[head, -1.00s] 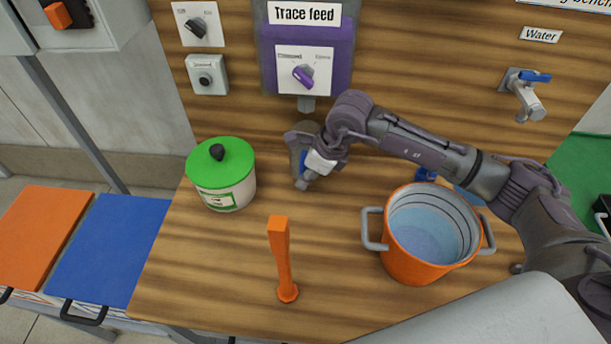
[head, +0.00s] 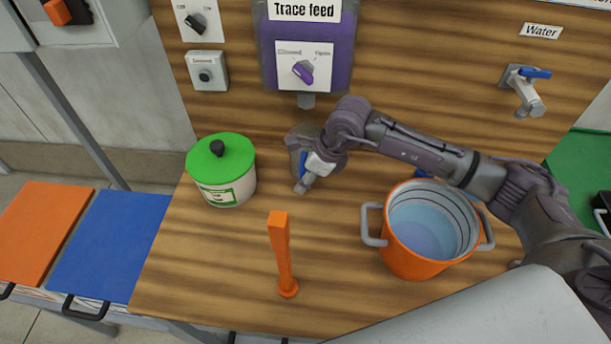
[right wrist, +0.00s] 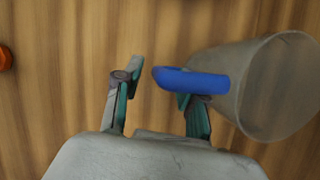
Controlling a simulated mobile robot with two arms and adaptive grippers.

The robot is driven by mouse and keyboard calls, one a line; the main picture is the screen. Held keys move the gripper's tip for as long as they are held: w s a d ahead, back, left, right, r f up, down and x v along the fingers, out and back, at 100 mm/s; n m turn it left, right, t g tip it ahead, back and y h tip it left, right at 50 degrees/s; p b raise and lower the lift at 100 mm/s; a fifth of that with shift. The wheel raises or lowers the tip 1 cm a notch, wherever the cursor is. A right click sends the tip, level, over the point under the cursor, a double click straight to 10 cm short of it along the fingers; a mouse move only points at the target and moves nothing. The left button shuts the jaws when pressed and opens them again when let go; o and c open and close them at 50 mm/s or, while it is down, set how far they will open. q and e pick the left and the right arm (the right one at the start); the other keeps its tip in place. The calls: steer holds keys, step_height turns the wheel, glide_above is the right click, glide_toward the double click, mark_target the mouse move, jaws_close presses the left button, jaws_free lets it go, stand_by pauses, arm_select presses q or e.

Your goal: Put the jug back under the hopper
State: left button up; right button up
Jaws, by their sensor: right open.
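The jug (head: 293,143) is grey and see-through with a blue handle. It stands on the bench just below the spout of the purple "Trace feed" hopper (head: 342,62) in the head view; my right gripper partly hides it. I cannot tell whether it is exactly under the spout. In the right wrist view the jug (right wrist: 275,88) is at the right, its blue handle (right wrist: 192,81) reaching in front of the right finger. My right gripper (right wrist: 160,85) is open at the handle, with the left finger clear of it. My left gripper is not in view.
A green-lidded tub (head: 222,172) stands left of the jug. An orange upright tool (head: 281,255) stands in front. An orange pot (head: 415,255) of water is under my right forearm. A water tap (head: 525,90) is on the back wall.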

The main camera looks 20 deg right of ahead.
steer(key=shift+r, duration=0.3)
steer(key=shift+d+r, duration=0.2)
steer(key=shift+r, duration=0.05)
steer(key=b+v, duration=0.3)
steer(key=v, duration=0.8)
steer(key=shift+s, duration=0.15)
